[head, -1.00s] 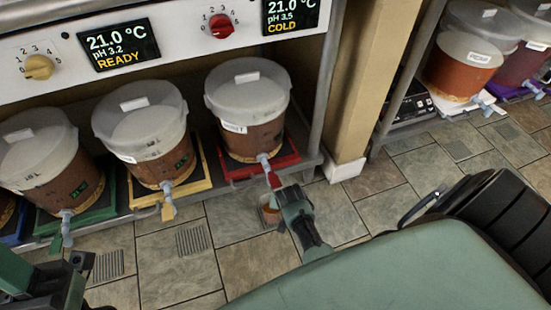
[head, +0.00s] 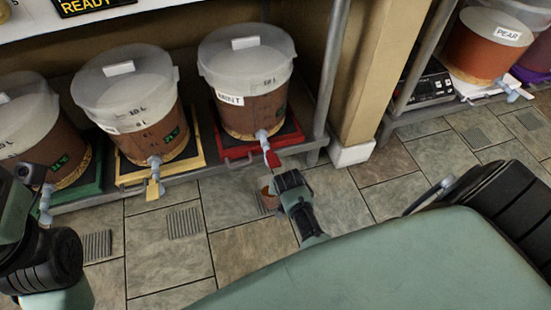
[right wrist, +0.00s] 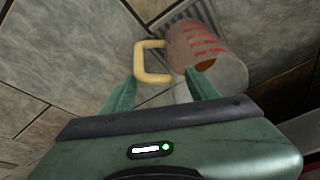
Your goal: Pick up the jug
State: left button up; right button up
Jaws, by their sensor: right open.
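The jug (right wrist: 193,48) is a clear cup with red markings, a tan handle (right wrist: 151,62) and some reddish-brown liquid. In the right wrist view it stands over a floor grate, its handle toward the left. In the head view the jug (head: 269,198) shows small, partly hidden beside my right gripper (head: 284,182). In the right wrist view my right gripper (right wrist: 160,88) is open, with the handle just beyond and between its fingertips. I cannot tell whether the fingers touch it. Part of my left arm shows at the head view's left edge; its fingers do not show.
Lidded buckets with taps stand on a low shelf; the nearest sits on a red tray (head: 233,158), another on a yellow tray (head: 190,172). A beige post (head: 372,75) is right of them. A scale (head: 432,88) sits on the right shelf. Tiled floor (head: 345,205) is open around.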

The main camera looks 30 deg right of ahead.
grip_shut()
dwell(1.4)
